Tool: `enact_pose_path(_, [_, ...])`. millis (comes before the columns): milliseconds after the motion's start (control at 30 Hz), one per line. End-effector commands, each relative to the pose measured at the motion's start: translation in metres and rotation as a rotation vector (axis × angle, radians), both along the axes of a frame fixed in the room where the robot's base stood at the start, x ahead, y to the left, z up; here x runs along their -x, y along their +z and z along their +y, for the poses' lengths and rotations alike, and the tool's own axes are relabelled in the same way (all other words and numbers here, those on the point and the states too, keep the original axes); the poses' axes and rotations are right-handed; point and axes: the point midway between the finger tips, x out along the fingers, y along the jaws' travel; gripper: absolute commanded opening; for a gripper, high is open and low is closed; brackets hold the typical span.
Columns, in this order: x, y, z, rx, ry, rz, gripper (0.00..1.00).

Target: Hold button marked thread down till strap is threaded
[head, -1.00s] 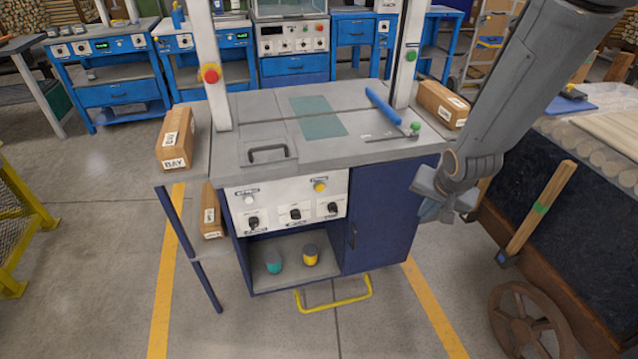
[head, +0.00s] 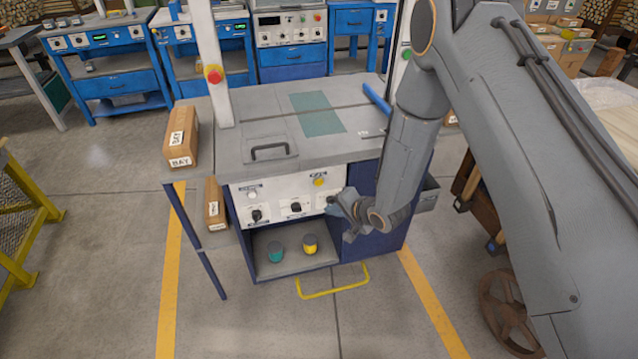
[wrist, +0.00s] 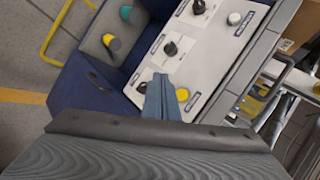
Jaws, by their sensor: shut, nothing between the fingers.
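A white control panel (head: 275,203) is on the front of a blue machine with a grey top. It carries a white button (head: 252,195) at left and a yellow button (head: 319,182) at right, each with a small label too blurred to read surely. The wrist view also shows the yellow button (wrist: 182,94) and the white button (wrist: 234,18). My gripper (head: 335,205) is shut and empty in front of the panel's right end. In the wrist view its fingertips (wrist: 160,84) appear beside the yellow button; contact cannot be told. I cannot make out a strap.
Several black knobs sit below the buttons, one (wrist: 170,48) near my fingertips. A grey handle (head: 270,151) is on the machine top. A red button (head: 214,74) is on the left post. A yellow floor bar (head: 333,283) juts out below. A box (head: 181,137) stands at left.

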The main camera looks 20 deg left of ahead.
Motion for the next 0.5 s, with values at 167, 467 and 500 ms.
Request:
enact_pose_path(167, [-0.003,0.0,0.001,0.001,0.0,-0.001,0.0])
enact_pose_path(467, [-0.031,-0.002,0.018,0.001,0.001,-0.004,0.0])
enact_pose_path(500, [-0.035,-0.002,0.021,0.002,0.001,-0.002,0.0])
